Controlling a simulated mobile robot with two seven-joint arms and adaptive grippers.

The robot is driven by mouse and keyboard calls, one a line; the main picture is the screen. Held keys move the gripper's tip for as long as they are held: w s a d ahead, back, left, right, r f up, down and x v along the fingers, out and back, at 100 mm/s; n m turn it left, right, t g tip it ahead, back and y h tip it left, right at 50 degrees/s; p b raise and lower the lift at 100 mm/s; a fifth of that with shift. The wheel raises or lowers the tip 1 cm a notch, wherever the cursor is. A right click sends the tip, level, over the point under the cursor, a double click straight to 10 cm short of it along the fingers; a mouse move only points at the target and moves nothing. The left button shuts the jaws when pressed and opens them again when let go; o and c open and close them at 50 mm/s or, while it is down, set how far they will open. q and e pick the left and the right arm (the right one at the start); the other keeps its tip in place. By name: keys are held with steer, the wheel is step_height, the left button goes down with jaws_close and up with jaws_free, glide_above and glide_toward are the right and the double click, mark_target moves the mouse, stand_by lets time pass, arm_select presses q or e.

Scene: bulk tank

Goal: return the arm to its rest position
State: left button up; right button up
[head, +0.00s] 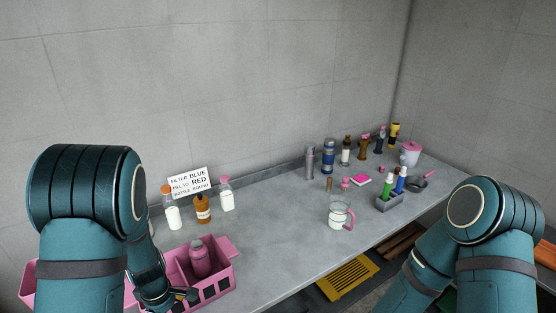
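My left arm (85,200) comes in from the left and bends down to the table. My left gripper (186,295) is at the lower left, beside or over the near left side of a pink crate (222,284). Its fingers are small and partly hidden, so I cannot tell whether they are open. A pink bottle (201,257) stands in the crate, apart from the fingers as far as I can see. My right arm (490,225) is bent at the lower right, and its gripper is out of view.
Bottles (203,209) and a sign (189,182) stand along the wall. A glass jug (339,215), a grey caddy (390,201) and a pan (421,184) are to the right. Several containers fill the back right. The counter (275,240) between crate and jug is clear.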

arm_select(q)
steer(key=s+d+f+m+b, duration=0.2)
steer(key=s+d+f+m, duration=0.15)
steer(key=f, duration=0.25)
steer(key=s+d+f+m+b, duration=0.1)
steer(key=s+d+f+m, duration=0.15)
steer(key=f+m, duration=0.2)
steer(key=s+d+f+m+t+h+b, duration=0.1)
steer(key=d+m+h, duration=0.1)
steer(key=d, duration=0.4)
steer(key=s+d+f+m+t+h+b, duration=0.1)
steer(key=d+f+m+h, duration=0.1)
steer(key=d+m, duration=0.2)
steer(key=shift+s+d+f+b, duration=0.2)
steer(key=shift+s+d+b, duration=0.15)
steer(key=shift+d, duration=0.5)
